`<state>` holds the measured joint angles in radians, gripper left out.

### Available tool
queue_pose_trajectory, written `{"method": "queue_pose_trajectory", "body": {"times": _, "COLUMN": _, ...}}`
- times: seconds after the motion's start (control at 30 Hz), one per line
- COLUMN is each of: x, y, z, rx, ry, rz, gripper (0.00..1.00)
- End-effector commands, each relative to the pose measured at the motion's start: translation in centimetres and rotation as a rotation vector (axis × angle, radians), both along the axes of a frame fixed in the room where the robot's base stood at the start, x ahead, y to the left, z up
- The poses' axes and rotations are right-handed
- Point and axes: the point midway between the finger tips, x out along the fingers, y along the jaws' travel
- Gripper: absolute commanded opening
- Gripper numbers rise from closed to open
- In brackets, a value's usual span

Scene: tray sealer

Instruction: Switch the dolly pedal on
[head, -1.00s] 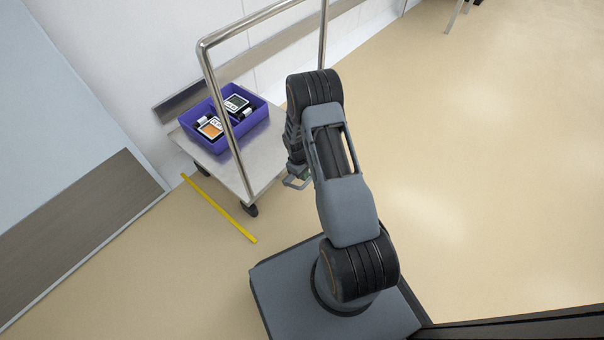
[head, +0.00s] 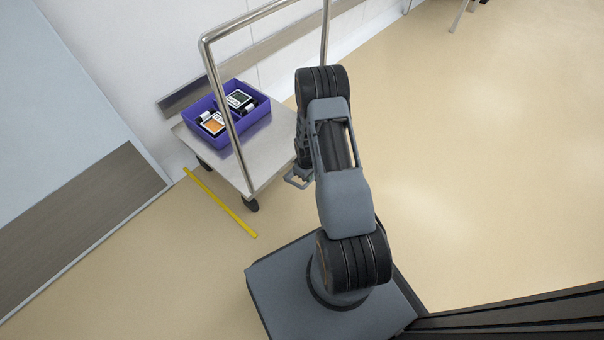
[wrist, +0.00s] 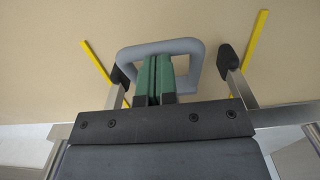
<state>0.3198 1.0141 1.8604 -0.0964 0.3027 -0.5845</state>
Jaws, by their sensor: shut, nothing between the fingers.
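The dolly (head: 225,165) is a low metal cart with a tall tube handle (head: 215,75). Its pedal (head: 297,186), a grey rounded loop, sticks out low at the near end, just left of my arm. In the wrist view the pedal (wrist: 160,47) lies between two dark wheels. My gripper (wrist: 160,62) is shut, its green fingers pressed together and empty. The fingers overlap the opening of the loop, with their tips close to its far bar. I cannot tell whether they touch it. In the head view my arm hides the fingers.
A purple bin (head: 250,112) with several devices sits on the dolly. A yellow floor stripe (head: 220,203) runs along the dolly's left side. A wall stands behind the dolly, and a pale panel with a brown band is at left. The floor at right is clear.

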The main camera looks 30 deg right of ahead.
Motion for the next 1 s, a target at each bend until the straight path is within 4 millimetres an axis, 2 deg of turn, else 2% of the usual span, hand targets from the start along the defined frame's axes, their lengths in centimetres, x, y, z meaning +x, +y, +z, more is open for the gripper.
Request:
{"method": "queue_pose_trajectory", "body": {"times": 0.2, "x": -1.3, "y": -0.8, "z": -2.3, "rx": 0.002, "ry": 0.005, "rz": -0.012, "gripper": 0.0}}
{"method": "queue_pose_trajectory", "body": {"times": 0.6, "x": -2.1, "y": -1.0, "z": -6.0, "rx": 0.0, "ry": 0.003, "rz": -0.009, "gripper": 0.0}}
{"method": "queue_pose_trajectory", "body": {"times": 1.0, "x": -2.2, "y": -1.0, "z": -8.1, "rx": 0.001, "ry": 0.002, "rz": -0.01, "gripper": 0.0}}
